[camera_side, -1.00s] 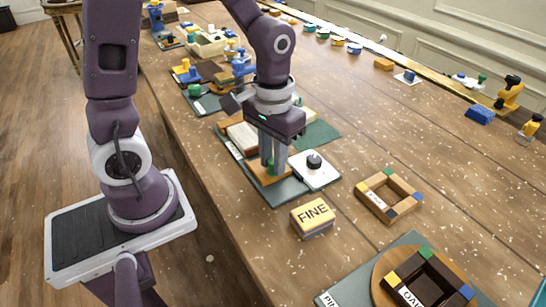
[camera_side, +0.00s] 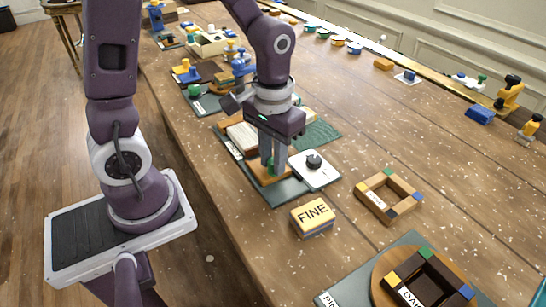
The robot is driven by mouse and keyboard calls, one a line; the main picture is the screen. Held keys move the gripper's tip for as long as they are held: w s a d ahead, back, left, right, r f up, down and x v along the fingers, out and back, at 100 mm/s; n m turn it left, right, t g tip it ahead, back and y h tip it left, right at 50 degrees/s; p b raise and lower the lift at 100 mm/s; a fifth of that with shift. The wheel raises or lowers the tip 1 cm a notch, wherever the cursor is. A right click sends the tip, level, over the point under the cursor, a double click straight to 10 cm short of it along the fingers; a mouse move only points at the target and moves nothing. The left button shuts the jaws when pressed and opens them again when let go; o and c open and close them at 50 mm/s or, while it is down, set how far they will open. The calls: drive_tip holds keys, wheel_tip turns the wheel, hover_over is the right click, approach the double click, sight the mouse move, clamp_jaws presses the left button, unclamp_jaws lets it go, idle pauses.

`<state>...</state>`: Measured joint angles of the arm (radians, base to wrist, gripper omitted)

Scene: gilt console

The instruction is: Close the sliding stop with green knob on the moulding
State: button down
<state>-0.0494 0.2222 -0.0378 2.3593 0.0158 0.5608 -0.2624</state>
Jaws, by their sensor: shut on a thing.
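The green knob (camera_side: 270,167) of the sliding stop shows between the fingertips of my gripper (camera_side: 273,168), which points straight down and is shut on it. The knob sits over an orange-brown wooden piece (camera_side: 268,180) on a dark green mat (camera_side: 287,194). My fingers hide most of the knob and the stop, so I cannot tell how far the stop has slid. A whitish block (camera_side: 243,138), perhaps part of the moulding, lies behind and left of the fingers on the same mat.
A white plate with a black dial (camera_side: 314,162) stands close to the right of my fingers. A yellow block marked FINE (camera_side: 313,217) and a wooden frame (camera_side: 388,196) lie nearer the camera.

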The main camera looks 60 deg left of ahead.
idle(0.4)
drive_tip(key=shift+a, duration=1.55)
drive_tip(key=c, duration=1.2)
unclamp_jaws()
drive_tip(key=shift+r, duration=0.15)
wheel_tip(320, 180, up, 7)
